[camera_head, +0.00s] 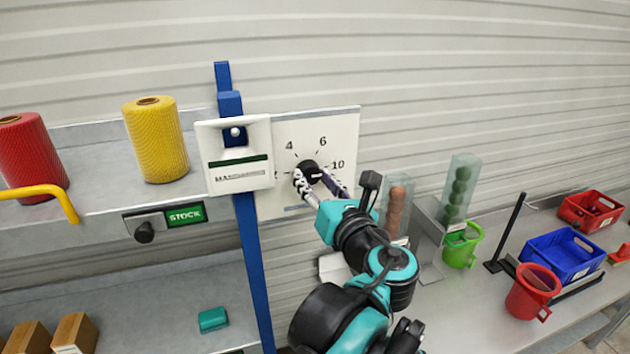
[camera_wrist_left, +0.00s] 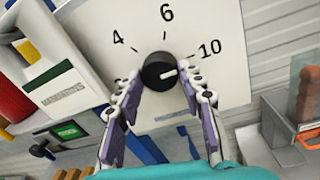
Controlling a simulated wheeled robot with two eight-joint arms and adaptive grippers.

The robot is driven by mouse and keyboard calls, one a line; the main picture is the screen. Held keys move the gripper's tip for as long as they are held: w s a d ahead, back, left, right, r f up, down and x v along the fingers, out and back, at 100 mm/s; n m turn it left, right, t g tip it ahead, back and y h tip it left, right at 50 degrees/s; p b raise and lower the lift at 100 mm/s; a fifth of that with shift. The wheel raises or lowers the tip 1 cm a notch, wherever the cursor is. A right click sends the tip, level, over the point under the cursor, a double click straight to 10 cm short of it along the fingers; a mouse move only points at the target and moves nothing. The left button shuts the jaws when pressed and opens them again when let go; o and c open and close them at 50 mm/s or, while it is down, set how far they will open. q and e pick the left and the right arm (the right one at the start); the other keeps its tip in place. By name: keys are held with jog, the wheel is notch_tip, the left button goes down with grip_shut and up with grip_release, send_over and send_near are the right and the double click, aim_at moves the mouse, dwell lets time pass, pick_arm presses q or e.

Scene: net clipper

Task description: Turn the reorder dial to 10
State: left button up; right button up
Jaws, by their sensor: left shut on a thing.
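The reorder dial is a round black knob (camera_head: 308,167) on a white panel (camera_head: 345,125) with printed numbers; 4, 6 and 10 are readable. In the left wrist view the knob (camera_wrist_left: 158,71) has a white pointer mark facing right, slightly below the direction of the 10 (camera_wrist_left: 209,47). My left gripper (camera_head: 314,181) is at the panel, with its fingers (camera_wrist_left: 161,88) on either side of the knob, shut on it. The fingers hide part of the knob's rim and the panel's lower part. My right gripper is not in view.
A white box (camera_head: 233,178) on a blue post (camera_head: 250,260) stands just left of the panel. Red (camera_head: 32,155) and yellow (camera_head: 155,140) spools sit on the left shelf. A STOCK sign (camera_head: 185,216) with a black knob is below. Bins and cups fill the right bench.

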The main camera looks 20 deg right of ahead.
pick_arm(q)
jog(key=o, duration=1.2)
jog(key=shift+c, duration=0.2)
jog(key=s+d, duration=0.1)
jog(key=s, duration=1.1)
jog(key=shift+d, duration=0.15)
jog(key=shift+w+f, duration=0.15)
jog(key=w+a+f+n+g+y+b, duration=0.15)
jog(key=a+f+n+g+b, duration=0.4)
jog(key=a+f, duration=0.75)
jog(key=w+a+f+n+g+y+b, duration=0.1)
jog(key=w+a+f+n+g+b, duration=0.15)
jog(key=a+f+n+b, duration=1.05)
jog(key=s+a+f+n+g+h+b, duration=0.1)
jog(key=s+a+f+n+b, duration=0.1)
jog(key=f+n, duration=0.4)
jog(key=s+a+f+n+g+h+b, duration=0.1)
jog(key=f+n, duration=0.5)
jog(key=f, duration=1)
jog(key=s+a+f+n+h+b, duration=0.2)
jog(key=s+a+f+n+b, duration=0.3)
jog(key=f, duration=0.6)
jog(key=shift+s+a+f+n+g+b, duration=0.15)
jog(key=shift+a+f+n+g+b, duration=0.2)
jog(key=shift+n+b, duration=0.6)
